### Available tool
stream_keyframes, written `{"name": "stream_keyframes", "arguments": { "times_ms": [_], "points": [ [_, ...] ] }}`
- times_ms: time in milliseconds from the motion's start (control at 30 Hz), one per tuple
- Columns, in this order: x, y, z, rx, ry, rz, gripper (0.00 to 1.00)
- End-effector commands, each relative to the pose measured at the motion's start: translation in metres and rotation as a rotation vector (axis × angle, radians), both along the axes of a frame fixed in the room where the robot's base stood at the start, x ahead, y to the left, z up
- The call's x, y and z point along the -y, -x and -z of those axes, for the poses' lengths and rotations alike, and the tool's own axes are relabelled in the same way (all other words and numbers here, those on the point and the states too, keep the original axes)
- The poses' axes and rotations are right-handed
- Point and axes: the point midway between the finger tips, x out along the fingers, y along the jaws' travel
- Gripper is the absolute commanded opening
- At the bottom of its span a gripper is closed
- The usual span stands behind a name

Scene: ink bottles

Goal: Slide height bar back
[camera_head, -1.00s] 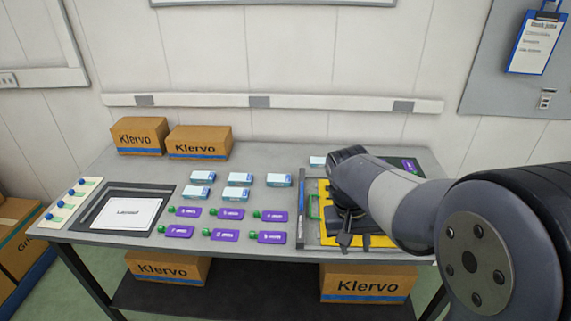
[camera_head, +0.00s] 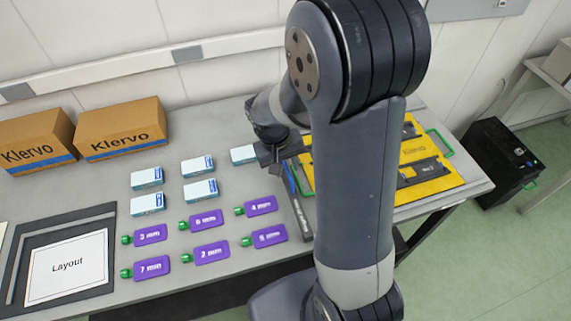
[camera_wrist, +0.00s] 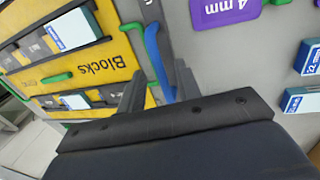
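A dark grey bar (camera_head: 303,215) lies along the left side of the yellow board, with a blue strip (camera_head: 291,178) at its upper part; I take this to be the height bar. In the wrist view the blue strip (camera_wrist: 157,58) bends down between my two fingers, beside the grey bar (camera_wrist: 150,10). My gripper (camera_wrist: 160,72) is open, with a finger on each side of the strip and a visible gap on the left side. Contact cannot be told. In the head view my gripper (camera_head: 278,150) is at the bar's far end, partly hidden by my arm.
The yellow board (camera_head: 402,188) with green handles lies right of the bar. Several purple tags (camera_head: 208,252) and white-blue boxes (camera_head: 200,189) lie to the left. Cardboard boxes (camera_head: 120,130) stand at the back left. A layout sheet (camera_head: 66,265) lies front left.

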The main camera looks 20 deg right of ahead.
Motion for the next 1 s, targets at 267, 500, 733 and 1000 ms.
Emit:
{"name": "stream_keyframes", "arguments": {
  "times_ms": [267,500,733,1000],
  "points": [
    [0.0003,0.0001,0.0018,0.0,0.0,0.0,0.33],
    [0.0001,0.0001,0.0016,0.0,0.0,-0.001,0.13],
    [0.0001,0.0,0.0014,0.0,0.0,-0.001,0.0],
    [0.0001,0.0001,0.0014,0.0,0.0,-0.001,0.0]
  ]
}}
